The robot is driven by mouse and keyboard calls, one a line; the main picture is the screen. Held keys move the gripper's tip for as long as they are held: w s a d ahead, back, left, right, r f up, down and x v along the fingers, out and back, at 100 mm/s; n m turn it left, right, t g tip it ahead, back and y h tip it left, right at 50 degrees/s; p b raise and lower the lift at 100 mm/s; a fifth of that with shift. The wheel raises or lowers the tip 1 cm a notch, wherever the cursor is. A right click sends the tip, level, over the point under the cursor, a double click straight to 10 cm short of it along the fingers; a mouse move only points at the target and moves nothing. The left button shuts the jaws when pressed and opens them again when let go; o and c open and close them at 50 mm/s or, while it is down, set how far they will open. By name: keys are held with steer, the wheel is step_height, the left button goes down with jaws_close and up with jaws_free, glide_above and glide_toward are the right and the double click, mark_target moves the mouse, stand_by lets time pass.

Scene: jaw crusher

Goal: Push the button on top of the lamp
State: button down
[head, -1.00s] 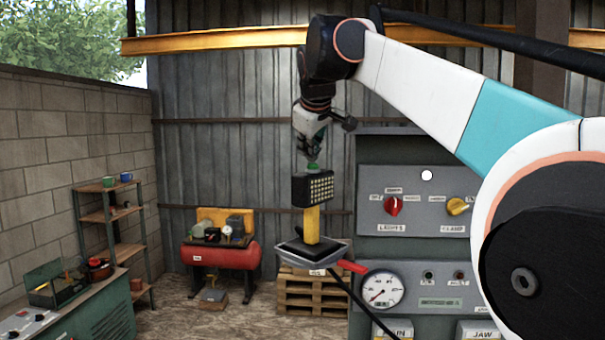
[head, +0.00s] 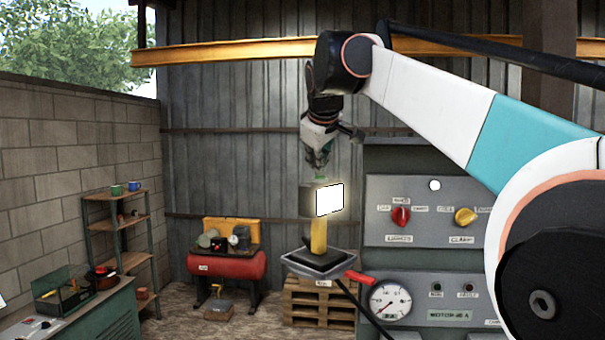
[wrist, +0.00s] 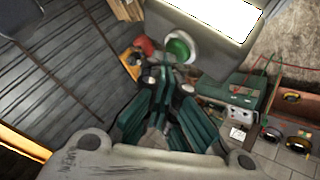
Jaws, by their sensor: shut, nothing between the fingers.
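The lamp (head: 312,200) has a box head on a yellow post and a dark base, and stands on a grey tray (head: 320,271). Its front panel glows bright white. The green round button (wrist: 178,47) is on top of the lamp head; it also shows small in the head view (head: 320,178). My gripper (head: 318,165) hangs fingers-down just above the button. In the wrist view the shut fingertips (wrist: 166,78) are close beside the button; I cannot tell whether they touch it. Nothing is held.
A grey control panel (head: 425,190) with red and yellow knobs stands right of the lamp. A pressure gauge (head: 390,301) and a red handle (head: 360,277) are below. A wooden pallet stack (head: 318,305) and a red compressor (head: 228,265) are behind. Space left of the lamp is open.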

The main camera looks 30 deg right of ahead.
steer(key=shift+f, duration=0.2)
stand_by(0.4)
steer(key=shift+s+f, duration=0.1)
steer(key=shift+f, duration=0.2)
